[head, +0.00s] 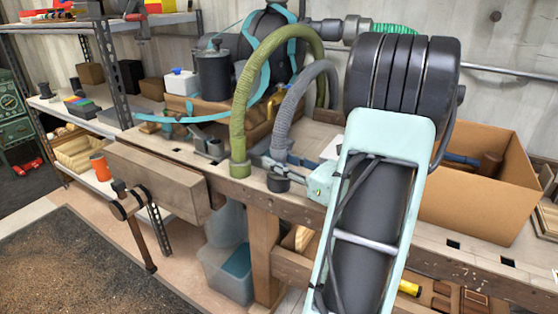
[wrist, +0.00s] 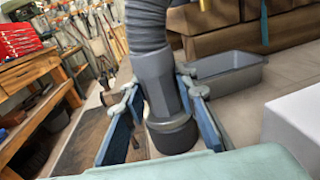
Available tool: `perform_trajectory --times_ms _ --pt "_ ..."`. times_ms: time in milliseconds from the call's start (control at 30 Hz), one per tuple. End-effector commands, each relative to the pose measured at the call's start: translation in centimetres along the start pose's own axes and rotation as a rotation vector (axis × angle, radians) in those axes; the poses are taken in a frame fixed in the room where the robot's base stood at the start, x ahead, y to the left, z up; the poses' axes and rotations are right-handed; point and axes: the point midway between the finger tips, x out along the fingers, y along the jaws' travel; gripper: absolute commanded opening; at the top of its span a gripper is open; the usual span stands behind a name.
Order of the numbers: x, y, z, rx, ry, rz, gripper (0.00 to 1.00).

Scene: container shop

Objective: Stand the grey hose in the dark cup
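The grey hose (head: 293,95) arches down over the bench beside the green hose. Its grey end cuff also shows in the wrist view (wrist: 155,82), hanging nearly upright. My gripper (head: 275,163) has its fingers on both sides of the cuff and is shut on it; the fingers flank it in the wrist view (wrist: 160,88). The dark cup (head: 278,185) stands near the bench's front edge, directly below the cuff. In the wrist view a dark round piece ends the cuff's lower side. Whether the hose end is inside the cup is hard to tell; my gripper partly hides it.
The green hose (head: 240,110) stands in a green socket just left of the cup. A wooden vise (head: 155,180) juts from the bench front. A cardboard box (head: 465,205) stands at the right. Several tins and blocks fill the back of the bench.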

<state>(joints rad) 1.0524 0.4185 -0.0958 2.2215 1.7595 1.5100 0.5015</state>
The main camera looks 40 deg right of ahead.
Motion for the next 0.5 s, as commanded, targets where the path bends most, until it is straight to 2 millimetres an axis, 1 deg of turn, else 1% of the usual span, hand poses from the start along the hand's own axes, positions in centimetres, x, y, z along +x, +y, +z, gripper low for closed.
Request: perform_trajectory --times_ms 33,167,200,500 --pt "0.01 -0.01 0.06 -0.001 -0.001 0.0 0.31" --pt "0.01 -0.01 0.05 0.0 -0.001 0.0 0.45" --pt "0.0 -0.01 0.04 0.0 -0.001 0.0 0.47" --pt "-0.25 -0.04 -0.04 0.001 0.001 -0.001 0.47"
